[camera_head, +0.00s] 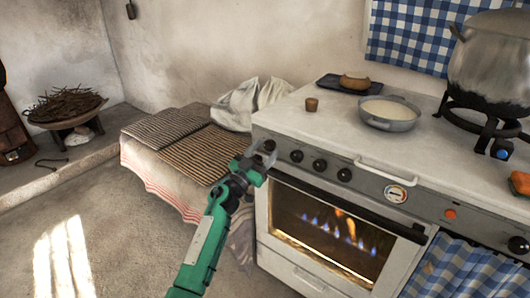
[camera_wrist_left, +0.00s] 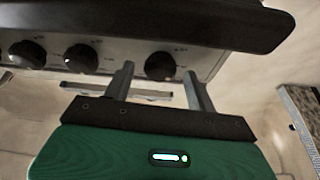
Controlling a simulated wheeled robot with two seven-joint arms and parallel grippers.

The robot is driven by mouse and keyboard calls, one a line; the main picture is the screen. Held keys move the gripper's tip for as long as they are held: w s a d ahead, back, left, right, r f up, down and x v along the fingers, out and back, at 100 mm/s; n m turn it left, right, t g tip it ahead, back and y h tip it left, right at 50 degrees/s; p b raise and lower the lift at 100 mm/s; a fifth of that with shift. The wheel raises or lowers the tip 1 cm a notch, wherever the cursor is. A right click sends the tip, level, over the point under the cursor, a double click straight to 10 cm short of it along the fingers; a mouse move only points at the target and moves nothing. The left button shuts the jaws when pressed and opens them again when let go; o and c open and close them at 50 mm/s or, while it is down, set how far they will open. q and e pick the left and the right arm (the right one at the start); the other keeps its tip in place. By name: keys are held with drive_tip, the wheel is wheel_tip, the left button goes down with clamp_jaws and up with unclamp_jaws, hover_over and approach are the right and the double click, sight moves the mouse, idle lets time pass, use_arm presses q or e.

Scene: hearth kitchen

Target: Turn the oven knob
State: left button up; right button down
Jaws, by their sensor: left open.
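The white oven (camera_head: 262,215) has a grey front panel with a row of black knobs. The leftmost oven knob (camera_head: 269,146) is right at my left gripper (camera_head: 262,157). Other knobs (camera_head: 320,165) sit to its right. In the left wrist view, the end knob (camera_wrist_left: 160,66) appears between the two open fingertips of my left gripper (camera_wrist_left: 159,80). I cannot tell whether the fingers touch it. My right gripper is out of view.
A dark oven door handle (camera_head: 390,222) runs below the panel, close to my left gripper. Flames show through the oven window (camera_head: 318,225). A pan (camera_head: 389,123) and a large pot (camera_head: 490,70) stand on top. A cloth-draped bench (camera_head: 150,165) stands at left.

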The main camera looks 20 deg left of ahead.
use_arm(q)
drive_tip(key=shift+w+d+r, duration=0.15)
drive_tip(key=shift+w, duration=0.25)
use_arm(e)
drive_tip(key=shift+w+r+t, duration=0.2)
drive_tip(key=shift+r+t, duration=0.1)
use_arm(q)
drive_tip(key=c, duration=1)
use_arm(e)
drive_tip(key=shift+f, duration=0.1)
